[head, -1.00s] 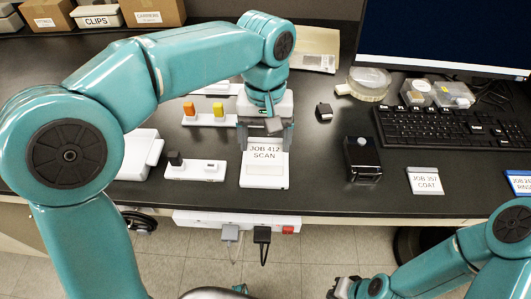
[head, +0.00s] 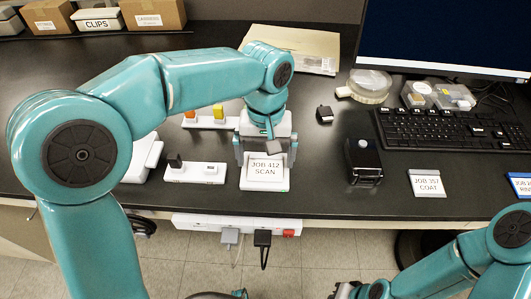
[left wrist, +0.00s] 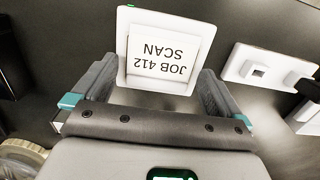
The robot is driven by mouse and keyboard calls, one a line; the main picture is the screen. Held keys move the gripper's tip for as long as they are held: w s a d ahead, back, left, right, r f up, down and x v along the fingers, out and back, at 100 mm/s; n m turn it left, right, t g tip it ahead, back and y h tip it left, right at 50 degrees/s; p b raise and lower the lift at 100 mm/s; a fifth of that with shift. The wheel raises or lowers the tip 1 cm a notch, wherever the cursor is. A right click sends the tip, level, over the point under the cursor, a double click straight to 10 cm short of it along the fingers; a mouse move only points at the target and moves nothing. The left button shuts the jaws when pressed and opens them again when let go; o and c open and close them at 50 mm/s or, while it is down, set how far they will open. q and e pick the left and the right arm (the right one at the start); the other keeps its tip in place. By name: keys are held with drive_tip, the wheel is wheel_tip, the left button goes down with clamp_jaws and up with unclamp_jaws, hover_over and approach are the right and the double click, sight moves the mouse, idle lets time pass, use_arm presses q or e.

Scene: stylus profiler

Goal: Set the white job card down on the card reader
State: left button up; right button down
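The white job card (head: 266,170), printed JOB 412 SCAN, lies face up on the white card reader (head: 266,187) near the bench's front edge. The card (left wrist: 165,55) also shows in the left wrist view, with the reader's white rim (left wrist: 123,22) around it and a small green light at the rim. My left gripper (head: 266,155) is over the reader, its fingers spread on either side of the card, with small gaps beside it. My right gripper (head: 345,291) is at the bottom edge, partly cut off; its opening is not clear.
A white block with two small plugs (head: 195,172) stands left of the reader. A black box (head: 362,162), a JOB 357 COAT card (head: 428,183) and a keyboard (head: 450,130) are to the right. A power strip (head: 235,222) hangs below the bench edge.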

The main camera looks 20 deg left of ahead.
sight(265, 158)
use_arm(q)
wheel_tip(265, 158, up, 12)
drive_tip(key=w+p, duration=0.1)
drive_tip(key=p, duration=0.1)
drive_tip(key=shift+a+r, duration=0.15)
idle(0.5)
